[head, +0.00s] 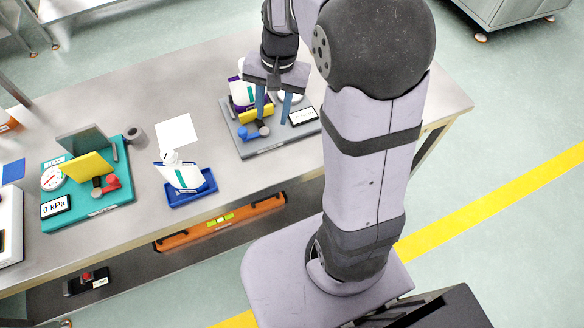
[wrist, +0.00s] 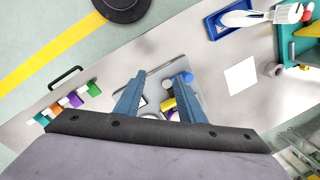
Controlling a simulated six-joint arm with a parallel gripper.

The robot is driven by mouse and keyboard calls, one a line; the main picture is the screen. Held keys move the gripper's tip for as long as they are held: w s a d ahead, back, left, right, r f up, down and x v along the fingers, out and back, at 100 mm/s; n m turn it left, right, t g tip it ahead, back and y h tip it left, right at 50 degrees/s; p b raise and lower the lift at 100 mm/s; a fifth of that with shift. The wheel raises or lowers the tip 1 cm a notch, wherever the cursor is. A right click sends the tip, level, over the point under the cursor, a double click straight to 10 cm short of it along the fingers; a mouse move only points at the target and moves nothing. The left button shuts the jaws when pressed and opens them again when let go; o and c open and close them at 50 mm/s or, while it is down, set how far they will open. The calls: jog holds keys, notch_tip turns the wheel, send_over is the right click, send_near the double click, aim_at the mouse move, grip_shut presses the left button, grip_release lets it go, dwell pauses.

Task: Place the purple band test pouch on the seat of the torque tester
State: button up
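The purple band pouch (head: 239,95) is white with purple bands and stands tilted on the torque tester, behind a yellow block (head: 256,115). The torque tester (head: 262,142) is a grey plate with a blue knob (head: 250,133) and a small display (head: 303,116). My gripper (head: 273,114) is over the tester, its two blue fingers apart, just right of the pouch. In the wrist view the fingers of my gripper (wrist: 158,88) are spread with nothing clearly held. The pouch is mostly hidden there, and its exact contact with the seat cannot be told.
A blue tray (head: 204,190) holds a white pouch with a teal band (head: 183,177). A teal leak tester (head: 120,194) with a yellow plate stands at left. A white sheet (head: 177,132) lies between. In the wrist view several coloured pieces (wrist: 76,100) lie near the table edge.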

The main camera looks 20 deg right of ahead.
jog(key=s+f+n, duration=0.2)
jog(key=s+n, duration=0.1)
jog(key=s, duration=0.4)
jog(key=s+a+f+n+h, duration=0.1)
jog(key=s+f+n, duration=0.1)
jog(key=s+n, duration=0.2)
jog(key=s, duration=0.3)
jog(key=shift+f, duration=0.35)
jog(key=shift+a, duration=0.1)
dwell(1.1)
